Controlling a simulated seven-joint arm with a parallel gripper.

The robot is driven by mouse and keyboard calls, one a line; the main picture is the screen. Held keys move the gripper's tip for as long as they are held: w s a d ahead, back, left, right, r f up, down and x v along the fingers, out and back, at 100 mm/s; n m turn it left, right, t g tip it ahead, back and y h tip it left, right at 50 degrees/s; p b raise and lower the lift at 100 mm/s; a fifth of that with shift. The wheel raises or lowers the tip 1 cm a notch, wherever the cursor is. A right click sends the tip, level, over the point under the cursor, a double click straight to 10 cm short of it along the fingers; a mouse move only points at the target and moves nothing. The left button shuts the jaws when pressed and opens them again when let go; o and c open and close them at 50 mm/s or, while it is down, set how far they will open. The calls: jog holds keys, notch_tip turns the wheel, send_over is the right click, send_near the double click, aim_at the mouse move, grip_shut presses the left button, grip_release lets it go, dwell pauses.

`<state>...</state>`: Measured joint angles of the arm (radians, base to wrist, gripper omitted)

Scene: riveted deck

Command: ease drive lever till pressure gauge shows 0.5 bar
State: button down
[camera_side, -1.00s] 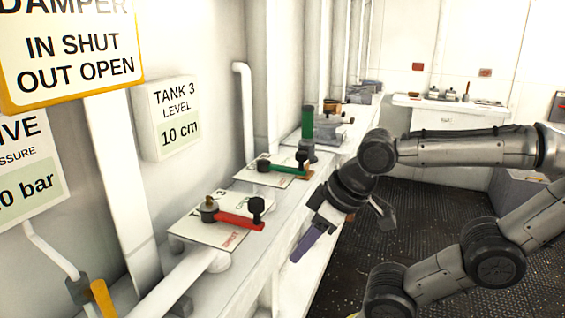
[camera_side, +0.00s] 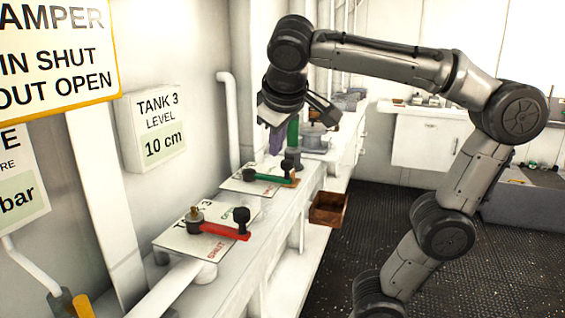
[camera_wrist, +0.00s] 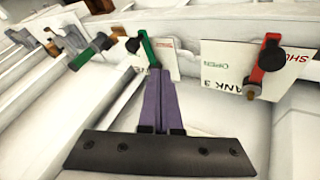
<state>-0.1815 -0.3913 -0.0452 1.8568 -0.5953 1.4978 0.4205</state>
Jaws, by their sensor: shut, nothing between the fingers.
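The pressure gauge sign (camera_side: 22,195) is cut off by the left edge of the side view; only "bar" of its reading shows, the number hidden. A yellow-orange handle (camera_side: 82,306) with a grey part stands below it, mostly out of frame; no label shows which lever is the drive lever. A red lever (camera_side: 222,230) lies over the TANK 3 plate; it also shows in the wrist view (camera_wrist: 261,66). A green lever (camera_side: 268,176) lies over the plate behind. My gripper (camera_side: 277,150) is shut and empty, its purple fingers (camera_wrist: 158,75) near the green lever; contact cannot be told.
A thicker green upright handle (camera_side: 293,136) stands farther along the white ledge. The TANK 3 level sign (camera_side: 160,130) reads 10 cm, and a damper sign (camera_side: 55,55) hangs at upper left. A brown box (camera_side: 328,208) sits beside the ledge. The dark deck (camera_side: 350,265) has open room.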

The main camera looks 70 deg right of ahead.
aim_at(289, 162)
jog(key=shift+w+d+f, duration=0.3)
jog(key=shift+d+f, duration=0.9)
jog(key=shift+d, duration=0.2)
jog(key=shift+w+d+f, duration=0.35)
jog(key=shift+d+f, duration=0.9)
jog(key=shift+d, duration=0.15)
jog(key=shift+w+d+f, duration=0.3)
jog(key=shift+d+f, duration=0.9)
jog(key=shift+d, duration=0.2)
jog(key=shift+s+d, duration=0.1)
jog(key=shift+d, duration=0.2)
jog(key=shift+s+d, duration=0.15)
jog(key=shift+d, duration=0.4)
jog(key=shift+s+d, duration=0.15)
jog(key=shift+d, duration=0.4)
jog(key=shift+w+d, duration=0.1)
jog(key=shift+d, duration=1.55)
